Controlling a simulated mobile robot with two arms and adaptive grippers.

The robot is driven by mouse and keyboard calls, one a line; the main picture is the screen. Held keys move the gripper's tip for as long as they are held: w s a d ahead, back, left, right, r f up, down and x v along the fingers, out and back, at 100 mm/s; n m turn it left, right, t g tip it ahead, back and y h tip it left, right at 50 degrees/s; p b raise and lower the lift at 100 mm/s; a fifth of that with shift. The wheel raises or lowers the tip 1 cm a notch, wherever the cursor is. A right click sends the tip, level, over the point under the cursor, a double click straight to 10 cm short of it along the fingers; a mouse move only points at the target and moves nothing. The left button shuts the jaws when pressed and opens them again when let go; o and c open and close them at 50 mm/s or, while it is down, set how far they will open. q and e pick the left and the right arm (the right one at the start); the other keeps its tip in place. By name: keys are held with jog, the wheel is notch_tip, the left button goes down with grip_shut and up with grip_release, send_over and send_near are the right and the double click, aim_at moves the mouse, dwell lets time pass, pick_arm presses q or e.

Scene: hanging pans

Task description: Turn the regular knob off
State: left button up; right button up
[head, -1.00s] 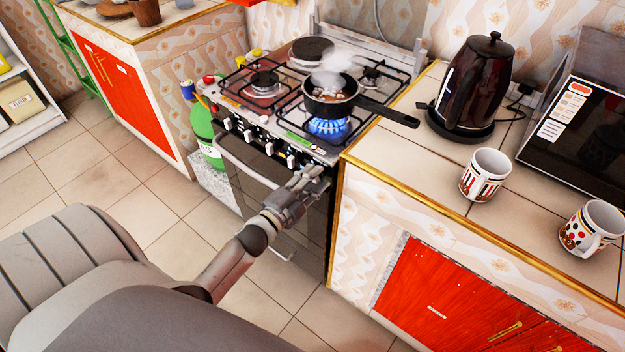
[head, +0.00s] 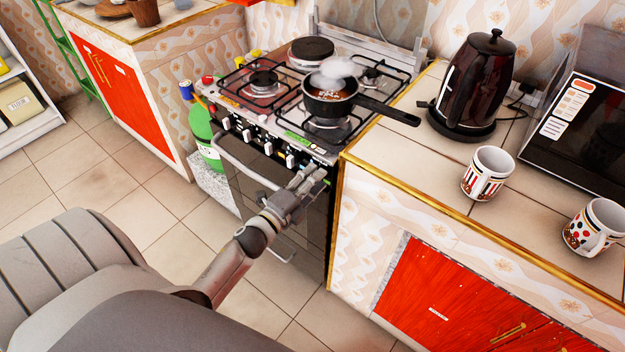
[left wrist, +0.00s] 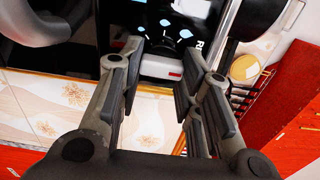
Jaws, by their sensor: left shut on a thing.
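The gas stove (head: 300,120) has a row of white knobs (head: 267,150) along its front panel. My left gripper (head: 313,172) is at the right end of this row and is shut on a knob there, which its fingers mostly hide in the head view. My right gripper is not in view.
The oven handle (head: 240,170) runs below the knobs. The pan's handle points right toward the tiled counter (head: 420,160), which holds a dark kettle (head: 478,85) and two mugs (head: 487,172). A green gas bottle (head: 205,135) stands left of the stove. The floor before the stove is clear.

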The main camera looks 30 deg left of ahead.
pick_arm(q)
jog(key=o, duration=1)
jog(key=shift+s, duration=0.15)
jog(key=s, duration=1.1)
jog(key=shift+s+a, duration=0.35)
jog(key=shift+a, duration=0.1)
